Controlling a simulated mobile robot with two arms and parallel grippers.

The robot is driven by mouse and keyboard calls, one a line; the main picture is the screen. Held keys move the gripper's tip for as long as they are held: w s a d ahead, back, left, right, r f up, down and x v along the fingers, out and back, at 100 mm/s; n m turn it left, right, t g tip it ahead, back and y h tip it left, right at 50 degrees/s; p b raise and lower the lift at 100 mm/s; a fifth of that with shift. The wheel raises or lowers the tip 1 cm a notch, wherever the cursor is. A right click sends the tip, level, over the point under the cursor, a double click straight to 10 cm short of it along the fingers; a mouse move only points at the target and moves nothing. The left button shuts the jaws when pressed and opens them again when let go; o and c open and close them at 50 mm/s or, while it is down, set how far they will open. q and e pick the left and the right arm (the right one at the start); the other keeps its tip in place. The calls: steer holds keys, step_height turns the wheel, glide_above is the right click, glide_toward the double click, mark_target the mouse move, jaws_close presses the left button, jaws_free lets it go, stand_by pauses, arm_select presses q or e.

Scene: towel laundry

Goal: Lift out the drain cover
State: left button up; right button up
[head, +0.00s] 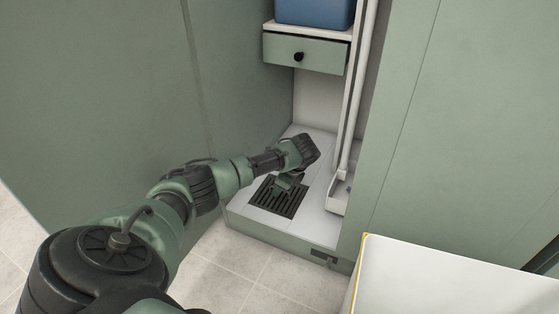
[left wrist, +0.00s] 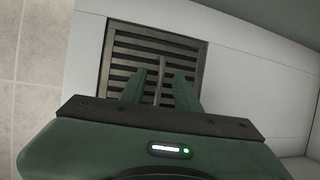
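The drain cover (head: 277,202) is a dark slatted square grate, set in the white floor of the cabinet alcove. It also shows in the left wrist view (left wrist: 150,44), with a thin upright bar, perhaps its handle, near its middle. My left gripper (head: 285,184) is over the cover, pointing down at it. In the left wrist view its two green fingers (left wrist: 160,88) stand apart on either side of the bar, with gaps to it. Whether the fingertips touch the grate cannot be told. The near part of the cover is hidden by my gripper. My right gripper is out of view.
A white pole (head: 356,110) stands in a small white tray (head: 338,192) right of the cover. A drawer (head: 305,54) and a blue box (head: 313,11) are above. Green panels flank the alcove. A white-topped surface (head: 460,280) is at the lower right. Tiled floor lies in front.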

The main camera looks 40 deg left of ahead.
arm_select(q)
steer(key=shift+a+f, duration=0.15)
steer(key=shift+f, duration=0.15)
steer(key=shift+r, duration=0.1)
jaws_close()
stand_by(1.2)
